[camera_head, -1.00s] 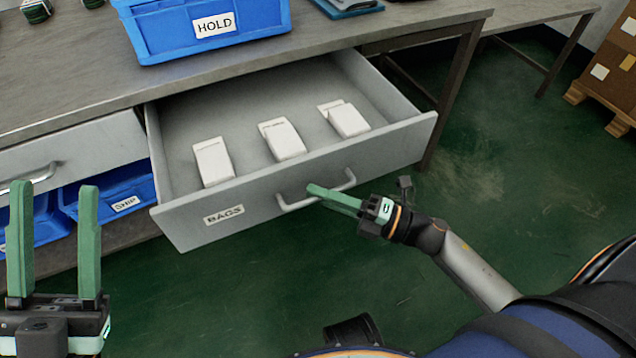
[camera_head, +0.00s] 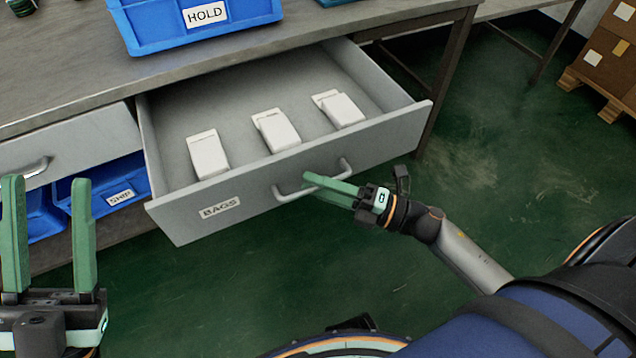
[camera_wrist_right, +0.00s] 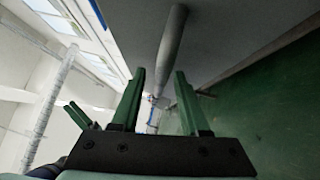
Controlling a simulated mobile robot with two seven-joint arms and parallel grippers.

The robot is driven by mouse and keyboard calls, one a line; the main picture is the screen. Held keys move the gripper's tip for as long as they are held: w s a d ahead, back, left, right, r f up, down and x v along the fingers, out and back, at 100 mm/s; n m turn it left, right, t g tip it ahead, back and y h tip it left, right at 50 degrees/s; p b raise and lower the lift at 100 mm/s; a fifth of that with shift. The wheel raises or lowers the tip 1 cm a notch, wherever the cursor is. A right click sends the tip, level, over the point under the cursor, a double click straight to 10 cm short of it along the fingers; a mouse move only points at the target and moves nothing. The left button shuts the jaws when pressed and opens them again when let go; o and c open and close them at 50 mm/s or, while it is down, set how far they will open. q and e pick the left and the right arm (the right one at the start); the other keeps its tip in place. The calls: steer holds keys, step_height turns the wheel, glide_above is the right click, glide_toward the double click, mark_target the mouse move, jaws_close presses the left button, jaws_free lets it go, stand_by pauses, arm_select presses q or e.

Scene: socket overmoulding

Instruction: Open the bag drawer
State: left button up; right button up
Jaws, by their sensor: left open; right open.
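The bag drawer (camera_head: 250,209), grey with a "BAGS" label, is pulled out from under the workbench. Three white packs of bags (camera_head: 276,131) lie inside it. Its bar handle (camera_head: 345,167) is on the drawer front. My right gripper (camera_head: 312,184) is at the handle with its fingers apart. In the right wrist view the handle bar (camera_wrist_right: 168,60) runs between the open fingers of the right gripper (camera_wrist_right: 160,85); contact cannot be told. My left gripper (camera_head: 45,190) is open and empty at the lower left, apart from the drawer.
A blue "HOLD" bin (camera_head: 195,22) stands on the workbench (camera_head: 60,75). A second, closed drawer (camera_head: 75,145) is at the left, above a blue "SHIP" bin (camera_head: 105,195). Cardboard boxes on a pallet (camera_head: 605,60) stand at the far right. The green floor before the drawer is clear.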

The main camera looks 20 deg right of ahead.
arm_select(q)
steer(key=shift+r+p, duration=0.6)
steer(key=shift+r, duration=0.05)
arm_select(e)
steer(key=v, duration=1.2)
steer(key=shift+s+d, duration=0.15)
steer(key=shift+d, duration=0.1)
arm_select(q)
steer(key=shift+a, duration=0.1)
